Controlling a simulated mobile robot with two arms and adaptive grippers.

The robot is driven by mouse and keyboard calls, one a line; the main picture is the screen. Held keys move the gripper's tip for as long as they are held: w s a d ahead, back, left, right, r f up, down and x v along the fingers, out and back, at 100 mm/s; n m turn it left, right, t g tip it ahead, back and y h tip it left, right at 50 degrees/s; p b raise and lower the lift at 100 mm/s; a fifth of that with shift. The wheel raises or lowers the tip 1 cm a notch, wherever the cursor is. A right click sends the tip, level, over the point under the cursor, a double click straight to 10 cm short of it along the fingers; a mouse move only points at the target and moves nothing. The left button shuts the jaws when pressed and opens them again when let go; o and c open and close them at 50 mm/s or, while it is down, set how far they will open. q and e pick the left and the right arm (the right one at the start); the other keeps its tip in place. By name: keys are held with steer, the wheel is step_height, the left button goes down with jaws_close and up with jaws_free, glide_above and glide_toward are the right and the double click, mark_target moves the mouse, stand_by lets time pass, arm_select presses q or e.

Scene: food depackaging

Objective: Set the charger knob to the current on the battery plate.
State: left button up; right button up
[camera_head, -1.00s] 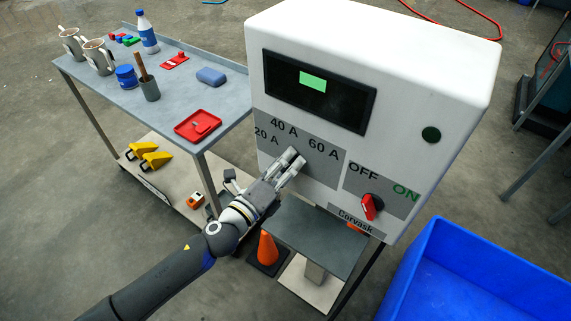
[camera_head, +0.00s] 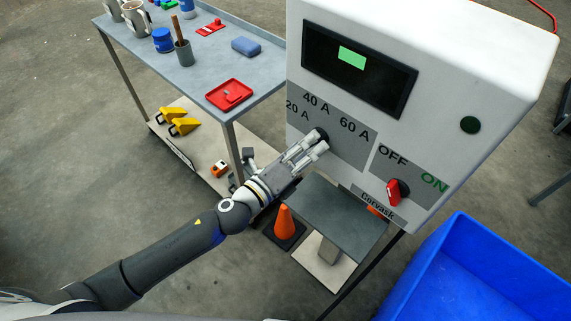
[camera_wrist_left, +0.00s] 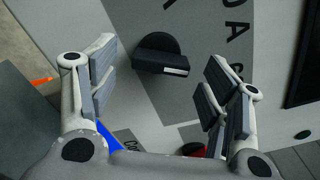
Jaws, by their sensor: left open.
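The charger (camera_head: 430,45) is a white box with a grey panel marked 20 A, 40 A and 60 A. Its black current knob (camera_head: 322,133) is partly hidden by my left gripper (camera_head: 316,142). In the left wrist view the round knob (camera_wrist_left: 158,50) has a raised bar with a pale mark at its right end. My left gripper is open, its fingers either side of the knob in that view and apart from it. Which current the knob points to is unclear. I cannot make out a battery plate. My right gripper is out of view.
A red switch (camera_head: 394,192) sits between OFF and ON. A blue bin (camera_head: 455,235) stands at the right. A grey shelf (camera_head: 335,215) lies below the charger, near an orange cone (camera_head: 285,222). A table (camera_head: 205,75) with mugs and small items stands left.

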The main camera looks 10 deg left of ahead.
arm_select(q)
steer(key=v, duration=0.9)
steer(key=shift+a, duration=0.1)
stand_by(0.3)
steer(key=w+a+f+n+g+y, duration=0.1)
steer(key=a+f+n+y, duration=0.3)
steer(key=f, duration=0.6)
steer(key=w+a+f+n+g+y, duration=0.15)
steer(key=a+f+n, duration=0.4)
steer(key=f, duration=0.55)
steer(key=s+a+f+n+g+y, duration=0.1)
steer(key=s+a+f+n+y, duration=0.2)
steer(key=f, duration=0.4)
steer(key=s+a+f+n+g+y, duration=0.1)
steer(key=s+a+f+n+g, duration=0.2)
steer(key=f, duration=0.5)
steer(key=s+a+f+n+g, duration=0.3)
steer(key=s+f+n, duration=0.4)
steer(key=s+f, duration=0.65)
steer(key=s+f+n+g, duration=0.2)
steer(key=s+n, duration=0.1)
steer(key=s, duration=0.6)
steer(key=s+d+f+n+g+y, duration=0.1)
steer(key=s+f+n+g, duration=0.1)
steer(key=s, duration=0.8)
steer(key=shift+s+f+n, duration=0.2)
steer(key=shift+f+n, duration=0.3)
steer(key=shift+n, duration=0.25)
steer(key=shift+d, duration=0.15)
